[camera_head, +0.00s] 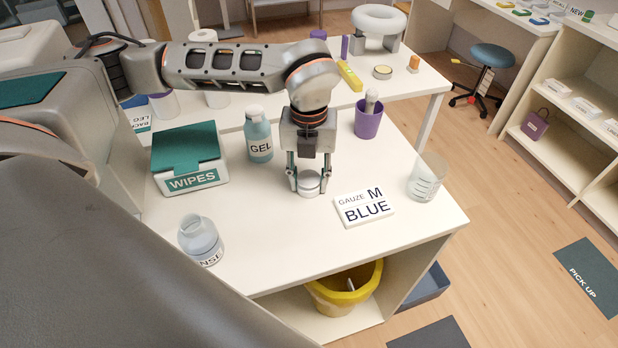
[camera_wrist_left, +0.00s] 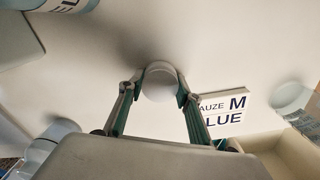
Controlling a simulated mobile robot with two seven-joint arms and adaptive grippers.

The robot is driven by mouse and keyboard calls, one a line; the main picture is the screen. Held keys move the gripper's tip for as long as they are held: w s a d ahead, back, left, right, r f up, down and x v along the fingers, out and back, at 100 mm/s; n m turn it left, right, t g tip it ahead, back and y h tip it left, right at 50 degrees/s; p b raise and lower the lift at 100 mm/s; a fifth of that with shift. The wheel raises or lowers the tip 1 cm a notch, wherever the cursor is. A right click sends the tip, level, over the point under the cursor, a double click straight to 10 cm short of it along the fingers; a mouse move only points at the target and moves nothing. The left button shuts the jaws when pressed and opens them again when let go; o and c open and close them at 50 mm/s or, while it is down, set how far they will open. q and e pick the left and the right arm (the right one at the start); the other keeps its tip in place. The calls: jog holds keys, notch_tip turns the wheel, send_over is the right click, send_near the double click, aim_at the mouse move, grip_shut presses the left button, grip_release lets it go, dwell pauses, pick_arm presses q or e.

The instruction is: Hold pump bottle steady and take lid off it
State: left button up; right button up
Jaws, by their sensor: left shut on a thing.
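My left gripper (camera_head: 309,182) points down over the middle of the table, shut on a white round lid (camera_head: 309,188) at about table height. In the left wrist view the lid (camera_wrist_left: 160,85) sits between the fingertips. I cannot tell whether it touches the table. A clear bluish bottle with a label ending in "NSE" (camera_head: 199,239) stands apart at the front left; its top looks open, with no lid on it. The teal GEL bottle (camera_head: 259,142) stands upright behind and left of the gripper, with a pale cap on. My right gripper is not in view.
A teal-and-white WIPES box (camera_head: 190,165) stands left. A gauze pack marked M BLUE (camera_head: 363,208) lies just right of the gripper. A purple cup (camera_head: 368,122) and a clear measuring cup (camera_head: 427,177) stand right. The table front (camera_head: 270,250) is clear.

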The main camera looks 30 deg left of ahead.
aim_at(309, 178)
pick_arm(q)
jog(key=shift+f, duration=0.1)
jog(key=o, duration=1.2)
notch_tip(309, 178, up, 12)
jog(key=shift+r+p, duration=0.2)
jog(key=shift+p, duration=0.15)
